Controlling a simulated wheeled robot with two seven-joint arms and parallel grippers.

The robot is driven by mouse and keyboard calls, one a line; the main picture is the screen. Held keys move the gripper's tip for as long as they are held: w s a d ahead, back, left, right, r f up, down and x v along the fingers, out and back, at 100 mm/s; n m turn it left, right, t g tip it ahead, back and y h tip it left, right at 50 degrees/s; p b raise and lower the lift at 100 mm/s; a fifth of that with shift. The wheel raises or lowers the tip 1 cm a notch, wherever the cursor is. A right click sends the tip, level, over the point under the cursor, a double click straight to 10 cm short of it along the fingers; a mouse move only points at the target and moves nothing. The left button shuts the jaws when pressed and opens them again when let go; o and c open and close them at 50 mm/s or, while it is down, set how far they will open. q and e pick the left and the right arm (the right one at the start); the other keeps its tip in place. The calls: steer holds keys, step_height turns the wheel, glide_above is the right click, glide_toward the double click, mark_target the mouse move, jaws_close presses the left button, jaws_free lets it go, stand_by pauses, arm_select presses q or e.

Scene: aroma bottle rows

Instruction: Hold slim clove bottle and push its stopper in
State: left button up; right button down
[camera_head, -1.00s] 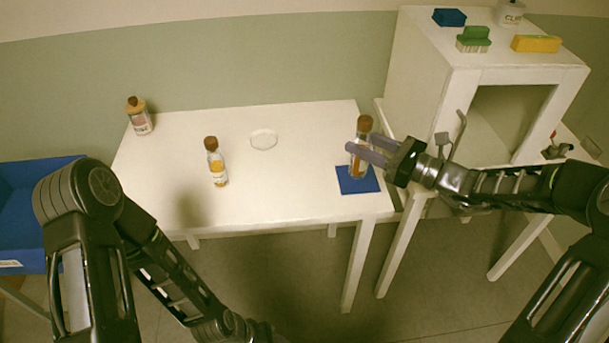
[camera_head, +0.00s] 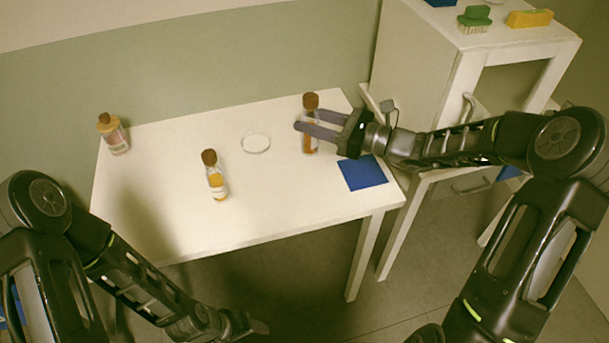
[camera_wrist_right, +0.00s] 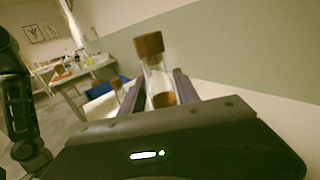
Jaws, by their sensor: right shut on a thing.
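My right gripper (camera_head: 320,130) is shut on a slim clear bottle (camera_head: 307,147) with a brown stopper (camera_head: 311,101) and amber contents low inside. The bottle is roughly upright, off the blue mat (camera_head: 363,173), near the table's back right; I cannot tell if its base touches the table. The wrist view shows the bottle (camera_wrist_right: 157,82) between the fingers, its stopper (camera_wrist_right: 149,44) on top; how deep it sits is unclear. Its label is not readable. My left gripper (camera_head: 256,326) is low in front of the table, dark and small, holding nothing visible.
A bottle with amber contents (camera_head: 216,182) stands mid-table, beside a round clear dish (camera_head: 256,144). A wider bottle (camera_head: 116,138) stands at the back left. A white cabinet (camera_head: 425,65) rises at the right. The table's (camera_head: 270,205) front is clear.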

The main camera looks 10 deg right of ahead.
mark_target(310, 153)
steer(key=shift+w+a+f, duration=0.1)
steer(key=shift+a+f, duration=0.05)
steer(key=shift+f, duration=0.2)
step_height(310, 153, down, 5)
steer(key=shift+f, duration=0.1)
step_height(310, 153, down, 4)
steer(key=shift+r+p, duration=0.15)
steer(key=shift+p, duration=0.35)
steer(key=shift+f, duration=0.2)
steer(key=shift+f, duration=0.15)
steer(key=c, duration=0.9)
jaws_free()
